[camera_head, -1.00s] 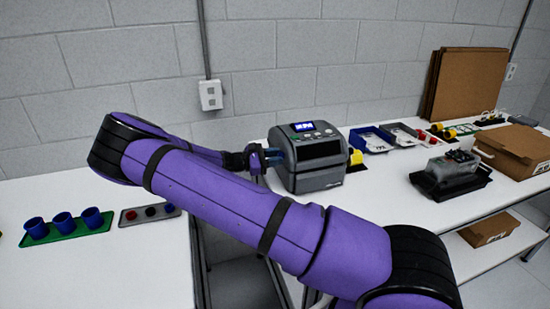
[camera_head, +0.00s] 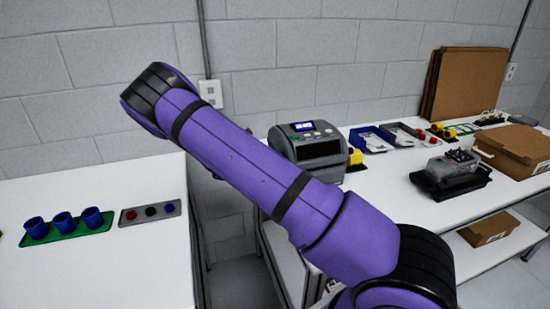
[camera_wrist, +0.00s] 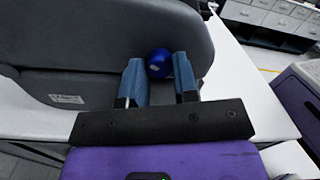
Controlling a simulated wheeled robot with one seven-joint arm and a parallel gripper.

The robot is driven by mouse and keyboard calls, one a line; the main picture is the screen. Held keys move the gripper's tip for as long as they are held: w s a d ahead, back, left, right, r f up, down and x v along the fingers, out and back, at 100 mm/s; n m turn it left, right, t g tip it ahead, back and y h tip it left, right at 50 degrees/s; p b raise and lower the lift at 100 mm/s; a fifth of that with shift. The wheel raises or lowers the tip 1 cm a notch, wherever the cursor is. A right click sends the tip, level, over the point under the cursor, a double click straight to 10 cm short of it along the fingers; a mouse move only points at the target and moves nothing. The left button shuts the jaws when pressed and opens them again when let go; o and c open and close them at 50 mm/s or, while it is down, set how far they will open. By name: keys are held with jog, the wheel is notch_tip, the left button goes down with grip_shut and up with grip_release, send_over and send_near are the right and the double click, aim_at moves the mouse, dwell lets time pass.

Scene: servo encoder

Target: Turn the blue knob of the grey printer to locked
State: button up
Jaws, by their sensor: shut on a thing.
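The grey printer (camera_head: 318,150) stands on the white bench in the head view, its small screen lit. Its grey side also fills the upper left of the wrist view (camera_wrist: 90,35). The round blue knob (camera_wrist: 159,58) shows on that side in the wrist view, with a pale mark on its face. My gripper (camera_wrist: 157,70) has its two blue fingers on either side of the knob, shut on it. In the head view my purple arm hides both the gripper and the knob.
A green tray with blue cups (camera_head: 63,224) and a grey button panel (camera_head: 150,213) lie on the left table. Blue and grey bins (camera_head: 372,140), a dark device (camera_head: 450,172) and a cardboard box (camera_head: 515,150) are right of the printer. A gap separates the two tables.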

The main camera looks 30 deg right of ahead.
jog(key=n, duration=0.5)
jog(key=shift+n, duration=0.3)
dwell(0.4)
jog(key=o, duration=0.9)
jog(key=v, duration=1.1)
jog(key=shift+s+f, duration=0.1)
jog(key=shift+s, duration=0.05)
